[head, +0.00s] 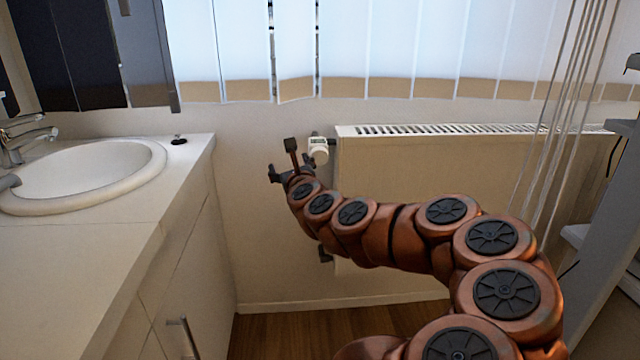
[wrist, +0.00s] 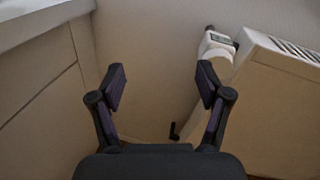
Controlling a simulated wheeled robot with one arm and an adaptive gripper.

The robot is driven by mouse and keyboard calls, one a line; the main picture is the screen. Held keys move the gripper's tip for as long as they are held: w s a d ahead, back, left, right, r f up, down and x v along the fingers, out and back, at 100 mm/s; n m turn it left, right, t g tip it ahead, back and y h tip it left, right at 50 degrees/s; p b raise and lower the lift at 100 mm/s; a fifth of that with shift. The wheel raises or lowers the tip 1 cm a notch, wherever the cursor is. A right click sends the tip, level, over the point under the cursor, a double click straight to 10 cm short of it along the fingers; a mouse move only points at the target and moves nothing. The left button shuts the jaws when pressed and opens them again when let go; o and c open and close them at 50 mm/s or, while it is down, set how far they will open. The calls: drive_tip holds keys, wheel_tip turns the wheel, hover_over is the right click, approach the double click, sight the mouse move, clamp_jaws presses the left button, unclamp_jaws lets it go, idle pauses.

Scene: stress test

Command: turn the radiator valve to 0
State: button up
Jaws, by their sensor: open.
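The radiator valve (head: 318,151) is a small white knob with a display at the radiator's upper left corner. It also shows in the wrist view (wrist: 216,47), just beyond the right finger, which seems to overlap its lower edge. My gripper (head: 283,160) is open and empty, a little left of the valve in the head view. In the wrist view my gripper (wrist: 161,86) has its two fingers spread with only bare wall and floor area between them. The valve lies outside the fingers. I cannot read the valve's setting.
The white radiator (head: 420,170) runs along the wall to the right of the valve. A counter (head: 130,215) with a sink (head: 85,175) stands at the left. Blinds (head: 400,50) and hanging cords (head: 565,110) are above.

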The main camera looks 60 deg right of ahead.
sight(320, 159)
drive_tip(key=s+d+f+m+g+h+b, duration=0.2)
drive_tip(key=s+d+f+m+h, duration=0.1)
drive_tip(key=s+d+m, duration=0.25)
drive_tip(key=shift+n, duration=0.35)
drive_tip(key=shift+x, duration=4.15)
drive_tip(key=shift+s+d+f, duration=0.1)
drive_tip(key=shift+f, duration=0.1)
drive_tip(key=c, duration=1.2)
drive_tip(key=shift+o, duration=0.2)
